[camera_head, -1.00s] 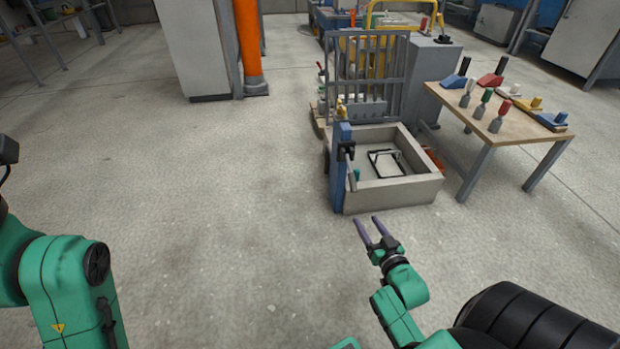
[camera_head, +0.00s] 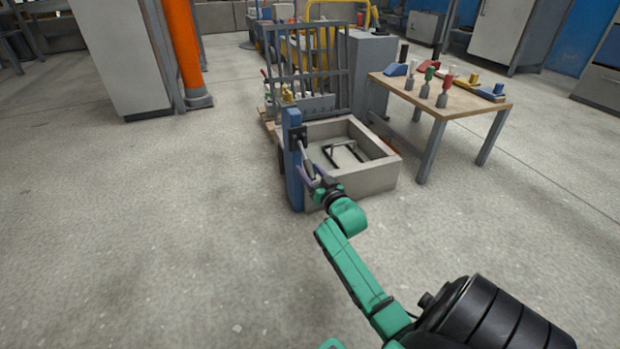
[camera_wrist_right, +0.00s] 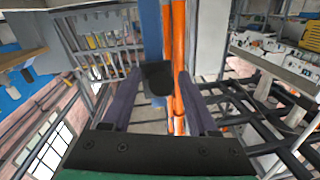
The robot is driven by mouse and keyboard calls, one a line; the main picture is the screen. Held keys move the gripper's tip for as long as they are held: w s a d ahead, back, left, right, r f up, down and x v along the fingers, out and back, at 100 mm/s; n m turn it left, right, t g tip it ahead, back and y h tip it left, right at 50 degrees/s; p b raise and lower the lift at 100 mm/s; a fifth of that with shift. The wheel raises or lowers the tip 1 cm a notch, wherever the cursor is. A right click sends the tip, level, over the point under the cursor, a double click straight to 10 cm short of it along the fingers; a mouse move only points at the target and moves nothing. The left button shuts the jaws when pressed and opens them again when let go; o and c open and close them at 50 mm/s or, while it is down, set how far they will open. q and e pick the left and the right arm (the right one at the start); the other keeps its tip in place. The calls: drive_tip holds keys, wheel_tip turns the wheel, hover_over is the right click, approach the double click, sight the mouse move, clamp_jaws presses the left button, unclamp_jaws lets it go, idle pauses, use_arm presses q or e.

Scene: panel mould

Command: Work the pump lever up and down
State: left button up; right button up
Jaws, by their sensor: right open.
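The pump is a blue post (camera_head: 292,165) at the near left corner of a grey concrete basin (camera_head: 365,180). Its lever (camera_head: 306,158) is a pale rod slanting down from a black bracket (camera_head: 297,137) on the post. My right gripper (camera_head: 305,172) is open at the lever's lower end; the lever appears to lie between its purple fingers, though contact cannot be told. In the right wrist view the two dark fingers (camera_wrist_right: 158,95) stand apart, with a black part (camera_wrist_right: 157,78) and the blue post (camera_wrist_right: 151,30) beyond them. My left gripper is out of view.
A barred grey rack (camera_head: 308,70) stands behind the basin. A wooden table (camera_head: 450,103) with several coloured-handled tools stands at the right. An orange pillar (camera_head: 182,50) and a pale cabinet (camera_head: 115,60) are at the back left. The floor in front and left is clear.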

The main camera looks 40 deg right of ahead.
clamp_jaws()
idle(1.4)
